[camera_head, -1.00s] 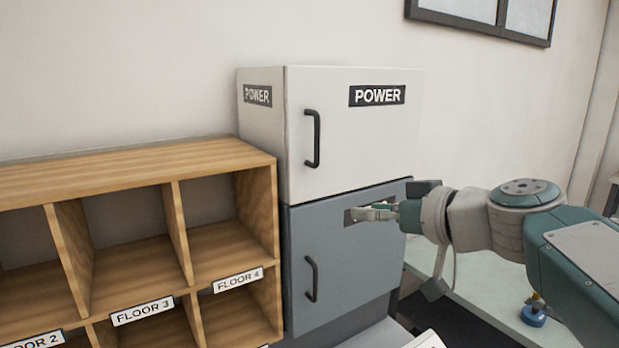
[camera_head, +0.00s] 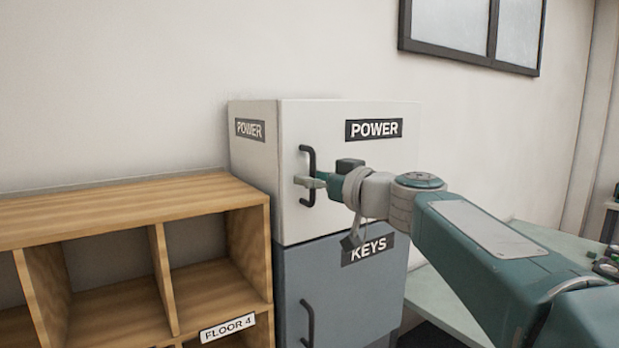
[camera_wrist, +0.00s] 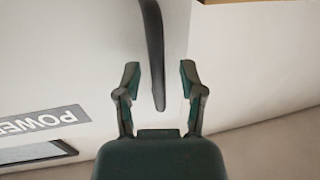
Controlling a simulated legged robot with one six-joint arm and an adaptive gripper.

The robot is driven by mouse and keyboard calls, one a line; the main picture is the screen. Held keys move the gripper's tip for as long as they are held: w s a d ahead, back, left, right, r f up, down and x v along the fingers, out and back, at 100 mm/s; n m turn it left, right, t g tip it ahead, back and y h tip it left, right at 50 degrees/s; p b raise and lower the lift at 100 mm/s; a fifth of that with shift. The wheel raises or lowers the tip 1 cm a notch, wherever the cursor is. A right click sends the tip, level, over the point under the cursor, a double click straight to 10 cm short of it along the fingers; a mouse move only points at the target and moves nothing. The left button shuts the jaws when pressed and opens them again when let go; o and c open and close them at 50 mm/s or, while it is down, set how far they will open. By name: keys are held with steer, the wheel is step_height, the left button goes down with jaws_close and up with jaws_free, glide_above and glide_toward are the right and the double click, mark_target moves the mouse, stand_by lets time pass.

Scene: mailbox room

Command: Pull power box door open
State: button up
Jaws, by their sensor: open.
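The white power box (camera_head: 345,222) stands on top of the grey-blue keys box (camera_head: 355,290). Its front door carries a POWER label (camera_head: 374,129) and is shut. The black vertical bar handle (camera_head: 308,160) is near the left edge of that door.
A wooden shelf (camera_head: 130,200) with open compartments stands to the left of the boxes, with a FLOOR 4 label (camera_head: 228,327). A pale table (camera_head: 430,295) is to the right. The keys box has its own handle (camera_head: 307,322) below.

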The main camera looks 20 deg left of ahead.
steer(key=shift+w+a, duration=0.2)
steer(key=shift+d+r, duration=0.1)
jaws_close()
